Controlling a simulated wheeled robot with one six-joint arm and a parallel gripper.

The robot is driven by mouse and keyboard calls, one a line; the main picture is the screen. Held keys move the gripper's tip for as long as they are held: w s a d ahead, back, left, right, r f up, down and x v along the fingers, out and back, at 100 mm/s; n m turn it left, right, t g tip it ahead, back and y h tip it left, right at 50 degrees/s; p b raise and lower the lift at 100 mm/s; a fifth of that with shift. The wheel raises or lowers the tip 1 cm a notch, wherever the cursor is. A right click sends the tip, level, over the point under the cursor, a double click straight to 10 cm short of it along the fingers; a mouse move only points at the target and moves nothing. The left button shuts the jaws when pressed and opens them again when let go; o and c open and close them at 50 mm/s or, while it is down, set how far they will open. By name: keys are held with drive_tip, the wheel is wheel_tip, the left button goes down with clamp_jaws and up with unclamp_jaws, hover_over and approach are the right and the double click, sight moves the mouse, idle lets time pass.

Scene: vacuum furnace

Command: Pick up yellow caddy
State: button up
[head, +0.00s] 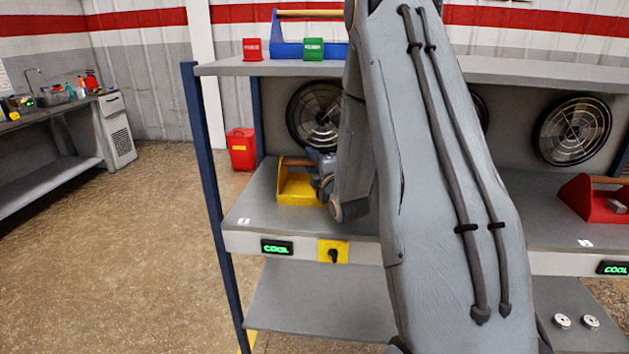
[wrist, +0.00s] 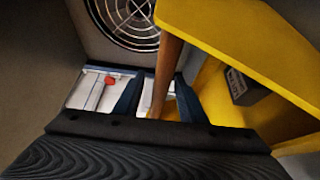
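The yellow caddy (head: 297,190) sits on the middle shelf at the left, below a wooden bar handle (head: 296,161). In the wrist view its yellow end panel (wrist: 250,50) fills the upper right, and the wooden handle (wrist: 168,70) slants down between my two fingers. My gripper (head: 322,170) is at the right end of the caddy, partly hidden by my arm. In the wrist view my gripper (wrist: 158,92) has its fingers apart. A pale gap shows between the left finger and the handle; I cannot tell whether the right finger touches it.
A dark block (wrist: 240,88) lies inside the caddy. A blue caddy (head: 290,48) and red and green boxes stand on the top shelf above. A fan grille (head: 316,112) is behind. A red caddy (head: 597,198) stands far right. The shelf left of the yellow caddy is clear.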

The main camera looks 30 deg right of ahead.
drive_tip(key=shift+w+d, duration=0.15)
drive_tip(key=shift+w, duration=0.9)
clamp_jaws()
idle(0.5)
